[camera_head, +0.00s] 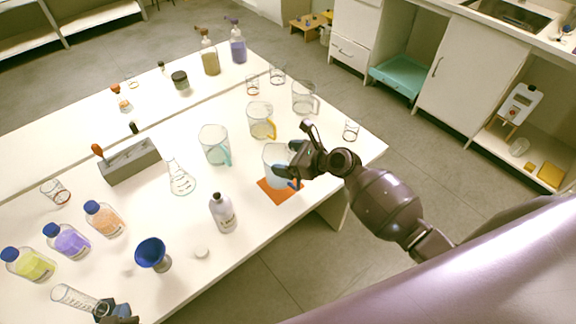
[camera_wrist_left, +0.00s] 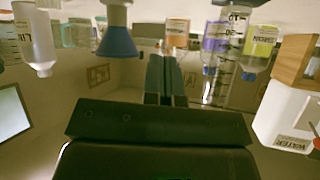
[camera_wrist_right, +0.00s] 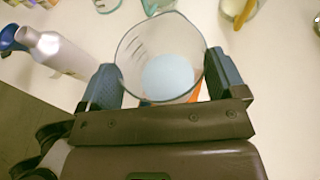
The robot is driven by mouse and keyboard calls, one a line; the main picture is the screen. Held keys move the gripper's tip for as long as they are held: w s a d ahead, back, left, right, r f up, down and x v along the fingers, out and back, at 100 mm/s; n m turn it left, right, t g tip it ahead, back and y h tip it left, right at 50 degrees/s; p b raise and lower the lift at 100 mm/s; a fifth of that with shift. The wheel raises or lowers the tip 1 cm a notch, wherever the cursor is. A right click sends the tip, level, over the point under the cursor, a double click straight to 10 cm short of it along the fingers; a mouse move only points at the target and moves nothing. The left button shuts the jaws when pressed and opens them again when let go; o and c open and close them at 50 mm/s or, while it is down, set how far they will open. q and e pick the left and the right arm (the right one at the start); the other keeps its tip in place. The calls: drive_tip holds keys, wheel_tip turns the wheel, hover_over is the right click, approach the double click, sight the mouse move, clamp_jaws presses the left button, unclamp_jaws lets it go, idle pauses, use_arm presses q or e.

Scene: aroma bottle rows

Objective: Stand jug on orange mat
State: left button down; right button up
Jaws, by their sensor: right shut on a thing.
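A clear jug (camera_head: 276,160) with a blue handle is upright over the orange mat (camera_head: 280,196) near the table's front right edge. I cannot tell whether its base touches the mat. My right gripper (camera_head: 288,163) is shut on the jug. In the right wrist view, the fingers clasp the jug (camera_wrist_right: 160,50) from both sides, and its round bottom looks pale blue. A bit of the orange mat (camera_wrist_right: 193,93) shows beside it. My left gripper (camera_head: 117,314) is at the table's front left, beside a graduated cylinder. Its fingers (camera_wrist_left: 166,75) look closed together and empty.
Other jugs (camera_head: 214,145) (camera_head: 261,121) (camera_head: 304,97) stand behind and left of the mat. A silver bottle (camera_head: 222,213), a flask (camera_head: 181,178) and a blue funnel (camera_head: 152,253) stand to its left.

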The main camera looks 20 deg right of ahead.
use_arm(q)
drive_tip(key=shift+w+f+b, duration=0.15)
drive_tip(key=shift+f+b, duration=0.2)
drive_tip(key=shift+f, duration=0.1)
use_arm(e)
drive_tip(key=shift+f, duration=1.4)
use_arm(q)
drive_tip(key=shift+f, duration=0.1)
use_arm(e)
drive_tip(key=shift+f, duration=0.2)
drive_tip(key=o, duration=1.1)
use_arm(q)
drive_tip(key=shift+s+f, duration=0.1)
drive_tip(key=shift+s, duration=0.1)
use_arm(e)
drive_tip(key=shift+r, duration=0.15)
